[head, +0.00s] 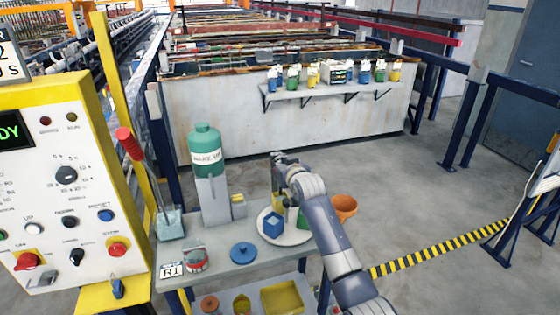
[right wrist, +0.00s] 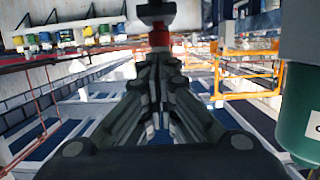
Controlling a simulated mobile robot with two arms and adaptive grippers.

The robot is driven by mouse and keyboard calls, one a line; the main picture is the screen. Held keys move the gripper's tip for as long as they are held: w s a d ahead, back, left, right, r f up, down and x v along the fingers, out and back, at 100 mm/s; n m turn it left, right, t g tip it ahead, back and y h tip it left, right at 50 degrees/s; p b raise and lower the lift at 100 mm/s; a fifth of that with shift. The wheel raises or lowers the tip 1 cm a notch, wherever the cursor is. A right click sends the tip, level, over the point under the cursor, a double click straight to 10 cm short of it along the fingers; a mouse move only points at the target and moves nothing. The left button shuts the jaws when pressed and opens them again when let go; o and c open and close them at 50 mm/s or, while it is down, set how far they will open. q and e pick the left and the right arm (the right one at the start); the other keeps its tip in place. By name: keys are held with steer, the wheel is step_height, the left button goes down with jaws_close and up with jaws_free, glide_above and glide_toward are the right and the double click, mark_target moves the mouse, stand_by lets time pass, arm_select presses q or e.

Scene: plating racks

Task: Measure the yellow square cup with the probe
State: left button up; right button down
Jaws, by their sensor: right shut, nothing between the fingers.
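Several yellow things show in the head view, and I cannot tell which is the yellow square cup. A small yellow block-like thing (head: 238,206) stands beside the grey stand on the table. Yellow containers (head: 396,73) also stand on the far wall shelf. I cannot make out the probe for certain. My right gripper (head: 281,157) is raised above the round plate, right of the green bottle; its fingers (right wrist: 158,58) are shut and empty. My left gripper is out of view.
A blue square cup (head: 272,226) and part of a green thing are on the white round plate (head: 262,239). A green bottle (head: 206,150) tops the stand; it is close at right in the wrist view (right wrist: 302,115). An orange bowl (head: 344,205) lies beyond my arm.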

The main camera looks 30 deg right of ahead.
step_height(320, 180, down, 6)
steer(key=shift+r+b, duration=0.25)
steer(key=shift+b, duration=0.95)
steer(key=shift+r, duration=0.1)
steer(key=shift+r+p, duration=0.25)
steer(key=shift+p, duration=0.2)
step_height(320, 180, up, 4)
steer(key=p, duration=0.3)
steer(key=shift+w+f, duration=0.1)
steer(key=shift+f, duration=0.15)
steer(key=shift+s+a+r, duration=0.1)
steer(key=shift+s, duration=0.2)
steer(key=b+v, duration=0.2)
steer(key=v, duration=0.7)
steer(key=shift+s, duration=0.25)
